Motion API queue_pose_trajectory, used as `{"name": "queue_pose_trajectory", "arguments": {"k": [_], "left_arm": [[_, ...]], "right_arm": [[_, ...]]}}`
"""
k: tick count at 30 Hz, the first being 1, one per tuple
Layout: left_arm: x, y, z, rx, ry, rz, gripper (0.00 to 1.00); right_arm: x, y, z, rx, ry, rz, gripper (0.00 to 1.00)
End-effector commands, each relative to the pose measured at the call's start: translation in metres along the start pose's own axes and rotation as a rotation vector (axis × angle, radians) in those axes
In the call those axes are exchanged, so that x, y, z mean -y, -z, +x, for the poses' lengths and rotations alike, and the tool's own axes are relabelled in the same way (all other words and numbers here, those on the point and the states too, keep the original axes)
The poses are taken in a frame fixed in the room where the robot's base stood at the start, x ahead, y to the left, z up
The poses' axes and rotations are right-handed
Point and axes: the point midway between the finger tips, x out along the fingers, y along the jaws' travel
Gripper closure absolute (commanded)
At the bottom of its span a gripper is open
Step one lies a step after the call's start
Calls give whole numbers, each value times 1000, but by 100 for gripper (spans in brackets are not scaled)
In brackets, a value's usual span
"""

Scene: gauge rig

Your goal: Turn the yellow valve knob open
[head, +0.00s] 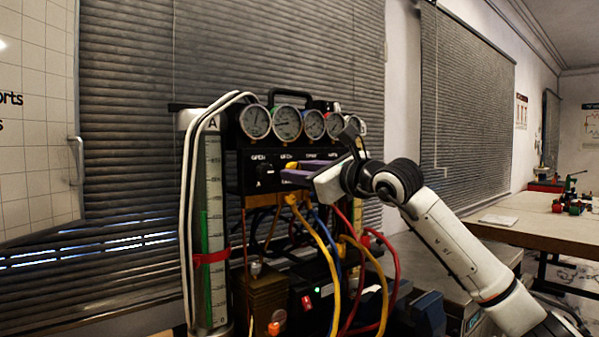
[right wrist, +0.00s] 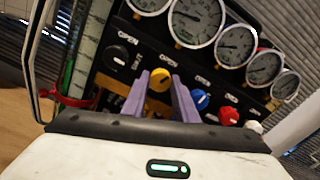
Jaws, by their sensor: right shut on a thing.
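The yellow valve knob (right wrist: 160,79) sits on the black panel of the gauge rig, with a pale pointer mark on its face. In the right wrist view it lies between the two purple fingers of my right gripper (right wrist: 161,88). The fingers are shut on its sides. In the head view my right gripper (head: 297,174) reaches the panel from the right, and only a little of the yellow knob (head: 292,166) shows above the fingers. An OPEN label is printed above the knob. My left gripper is not in view.
A black knob (right wrist: 116,57) sits left of the yellow one; blue (right wrist: 201,100) and red (right wrist: 229,116) knobs sit to the right. Several round gauges (head: 287,123) line the top. Coloured hoses (head: 328,248) hang below. A tall scale tube (head: 211,230) stands at left.

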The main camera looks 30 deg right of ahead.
Motion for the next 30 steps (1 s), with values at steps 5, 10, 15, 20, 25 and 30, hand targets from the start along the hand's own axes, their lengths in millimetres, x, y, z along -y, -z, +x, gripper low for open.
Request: {"name": "queue_pose_trajectory", "arguments": {"k": [5,10,15,20,25,30], "left_arm": [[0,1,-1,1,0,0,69],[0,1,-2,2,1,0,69],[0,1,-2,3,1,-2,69],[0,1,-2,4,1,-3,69],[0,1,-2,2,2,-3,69],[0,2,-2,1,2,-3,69]], "right_arm": [[0,-1,0,0,0,-152,96],[0,-1,0,1,0,-271,96],[0,-1,0,2,0,-357,96],[0,-1,0,2,0,-405,96],[0,-1,0,2,0,-428,96],[0,-1,0,2,0,-433,96]]}}
